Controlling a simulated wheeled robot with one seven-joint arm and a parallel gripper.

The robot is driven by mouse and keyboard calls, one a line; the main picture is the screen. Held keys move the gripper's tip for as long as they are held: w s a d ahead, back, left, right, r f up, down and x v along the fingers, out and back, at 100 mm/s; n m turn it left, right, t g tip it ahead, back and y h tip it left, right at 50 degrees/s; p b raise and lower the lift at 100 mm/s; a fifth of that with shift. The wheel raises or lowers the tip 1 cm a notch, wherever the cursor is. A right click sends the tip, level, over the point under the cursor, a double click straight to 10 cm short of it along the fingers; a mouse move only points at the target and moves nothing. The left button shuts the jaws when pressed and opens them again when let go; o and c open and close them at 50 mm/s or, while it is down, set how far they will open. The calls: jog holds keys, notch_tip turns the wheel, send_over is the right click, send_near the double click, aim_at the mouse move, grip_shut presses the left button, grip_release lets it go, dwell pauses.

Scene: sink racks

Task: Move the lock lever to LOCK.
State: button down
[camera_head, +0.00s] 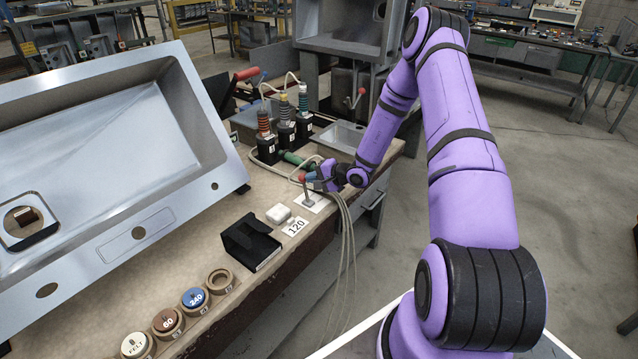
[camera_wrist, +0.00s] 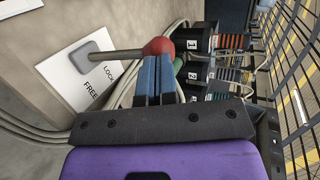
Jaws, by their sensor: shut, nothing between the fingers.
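The lock lever has a red knob (camera_wrist: 158,46) on a grey rod and a grey base (camera_wrist: 88,55). It rises from a white plate (camera_wrist: 68,70) printed LOCK and FREE. In the head view the lever's red knob (camera_head: 302,177) is above the bench near its front edge. My gripper (camera_wrist: 158,62) is shut and empty, its blue fingertips at the knob, touching it or very close. My gripper also shows in the head view (camera_head: 313,176), just right of the knob. Which word the lever stands at I cannot tell.
Several black numbered blocks with coloured ring stacks (camera_head: 286,135) and a green handle (camera_head: 296,159) stand behind the lever. Cables hang over the bench edge. A white block (camera_head: 278,213), a "120" card (camera_head: 295,226), a black holder (camera_head: 250,243) and a large sink (camera_head: 110,205) are leftward.

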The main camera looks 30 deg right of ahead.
jog(key=shift+w+a+g, duration=0.25)
jog(key=shift+w+g, duration=0.05)
jog(key=shift+w, duration=0.35)
jog(key=shift+w+a+g, duration=0.25)
jog(key=shift+w+g, duration=0.05)
jog(key=shift+w, duration=0.3)
jog(key=shift+d+r, duration=0.1)
